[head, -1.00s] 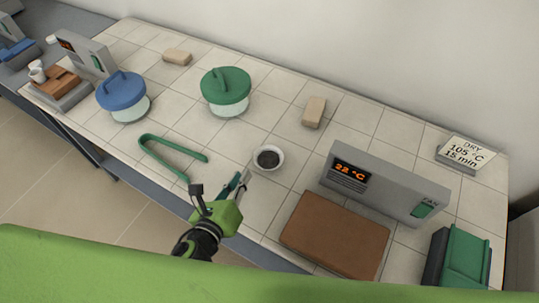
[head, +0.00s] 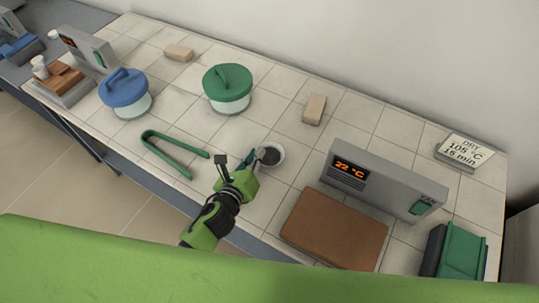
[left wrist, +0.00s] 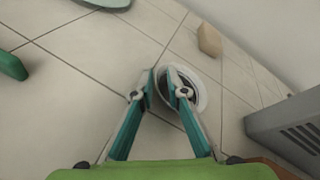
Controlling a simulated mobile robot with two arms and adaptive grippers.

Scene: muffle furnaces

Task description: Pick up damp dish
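The dish (head: 274,153) is a small white bowl with dark grey contents, standing upright on the tiled bench. My left gripper (head: 258,156) is at its left edge in the head view. In the left wrist view, the two teal fingers (left wrist: 161,74) are apart. One tip is just outside the near-left rim of the dish (left wrist: 202,97) and the other overlaps the dish. I cannot tell whether either finger touches it. The right finger hides part of the dish. My right gripper is not in view.
Green tongs (head: 168,157) lie to the left. Green-lidded (head: 227,90) and blue-lidded (head: 125,90) vessels stand behind. A grey furnace panel (head: 384,181) reading 22 °C and a brown slab (head: 334,230) are at right. A beige block (head: 314,109) lies behind the dish.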

